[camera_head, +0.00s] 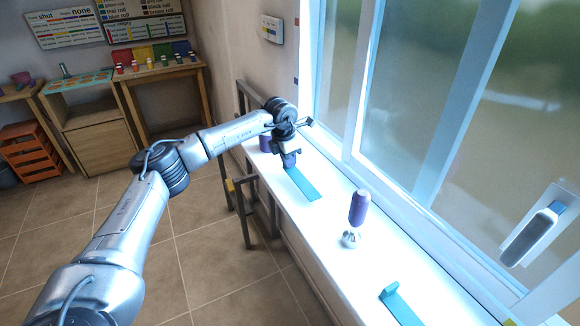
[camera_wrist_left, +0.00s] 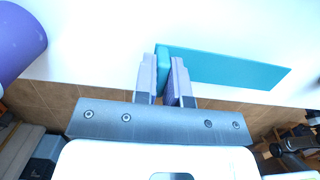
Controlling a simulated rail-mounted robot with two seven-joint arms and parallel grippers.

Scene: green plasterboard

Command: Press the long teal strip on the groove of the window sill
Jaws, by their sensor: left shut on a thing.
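A teal strip (camera_head: 302,186) lies along the white window sill (camera_head: 330,200), below my left gripper (camera_head: 289,163) in the head view. In the left wrist view, the gripper (camera_wrist_left: 163,78) is shut on the raised end block of the teal strip (camera_wrist_left: 225,69), and the flat part runs off to the right. A second teal piece (camera_head: 403,309) with a raised end lies nearer on the sill, partly cut off by the bottom edge. I cannot tell which is longer. The groove is not distinguishable on the bright sill. My right gripper is not in view.
A purple-handled tool (camera_head: 359,207) with a silver end stands on the sill between the strips. A purple cylinder (camera_head: 265,144) stands beyond my gripper, also in the wrist view (camera_wrist_left: 18,40). The window frame (camera_head: 400,190) borders the sill; a grey rail (camera_head: 243,185) stands left.

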